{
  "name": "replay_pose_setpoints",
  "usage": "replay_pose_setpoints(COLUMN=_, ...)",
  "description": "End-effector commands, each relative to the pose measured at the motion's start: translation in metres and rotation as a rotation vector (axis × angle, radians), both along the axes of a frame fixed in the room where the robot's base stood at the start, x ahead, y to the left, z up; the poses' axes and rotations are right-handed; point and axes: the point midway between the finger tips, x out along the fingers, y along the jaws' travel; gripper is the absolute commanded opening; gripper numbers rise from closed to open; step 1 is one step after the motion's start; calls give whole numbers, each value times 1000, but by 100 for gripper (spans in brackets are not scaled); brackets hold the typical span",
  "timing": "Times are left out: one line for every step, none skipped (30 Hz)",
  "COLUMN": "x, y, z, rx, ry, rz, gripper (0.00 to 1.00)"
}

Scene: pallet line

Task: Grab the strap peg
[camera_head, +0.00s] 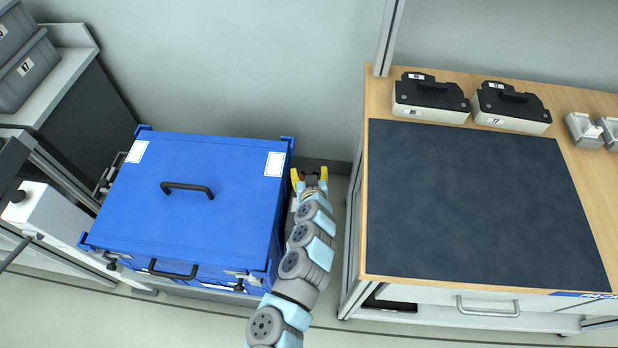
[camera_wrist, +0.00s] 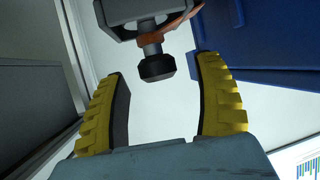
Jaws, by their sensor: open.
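In the wrist view a strap peg (camera_wrist: 156,65), a dark knob on a short grey stem, juts from a grey bracket beside an orange-brown strap. My gripper (camera_wrist: 162,75) is open, its yellow ribbed fingers on either side of the knob's end with visible gaps. I see no contact. In the head view my gripper (camera_head: 309,175) is at the right side of the big blue crate (camera_head: 220,220), near its back corner. There the peg between the fingers is too small to make out clearly. Similar dark knobs show at the crate's front (camera_head: 239,286).
A workbench with a dark mat (camera_head: 480,200) stands to the right, two black-topped boxes (camera_head: 430,95) at its back. My arm lies in the narrow gap between crate and bench. Grey bins (camera_head: 25,70) sit on a shelf at left.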

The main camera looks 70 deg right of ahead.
Motion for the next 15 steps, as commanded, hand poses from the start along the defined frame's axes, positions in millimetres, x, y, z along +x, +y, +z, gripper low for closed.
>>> replay_pose_setpoints(x=0, y=-1, z=-1, rx=0, ry=0, rz=0, gripper=68)
replay_pose_setpoints(x=1, y=-2, z=-1, rx=0, ry=0, rz=0, gripper=68)
replay_pose_setpoints(x=1, y=-2, z=-1, rx=0, ry=0, rz=-1, gripper=68)
replay_pose_setpoints(x=1, y=-2, z=-1, rx=0, ry=0, rz=-1, gripper=68)
replay_pose_setpoints(x=1, y=-2, z=-1, rx=0, ry=0, rz=-1, gripper=68)
replay_pose_setpoints(x=1, y=-2, z=-1, rx=-1, ry=1, rz=0, gripper=68)
replay_pose_setpoints(x=1, y=-2, z=-1, rx=-1, ry=1, rz=0, gripper=68)
replay_pose_setpoints(x=1, y=-2, z=-1, rx=0, ry=0, rz=-1, gripper=68)
replay_pose_setpoints(x=1, y=-2, z=-1, rx=0, ry=0, rz=-1, gripper=68)
replay_pose_setpoints(x=1, y=-2, z=-1, rx=0, ry=0, rz=-1, gripper=62)
replay_pose_setpoints(x=1, y=-2, z=-1, rx=0, ry=0, rz=-1, gripper=54)
replay_pose_setpoints(x=1, y=-2, z=-1, rx=0, ry=0, rz=-1, gripper=42)
replay_pose_setpoints(x=0, y=-2, z=-1, rx=0, ry=1, rz=-2, gripper=34)
replay_pose_setpoints(x=0, y=-2, z=-1, rx=0, ry=0, rz=-1, gripper=25)
replay_pose_setpoints(x=1, y=-2, z=-1, rx=0, ry=0, rz=-1, gripper=14)
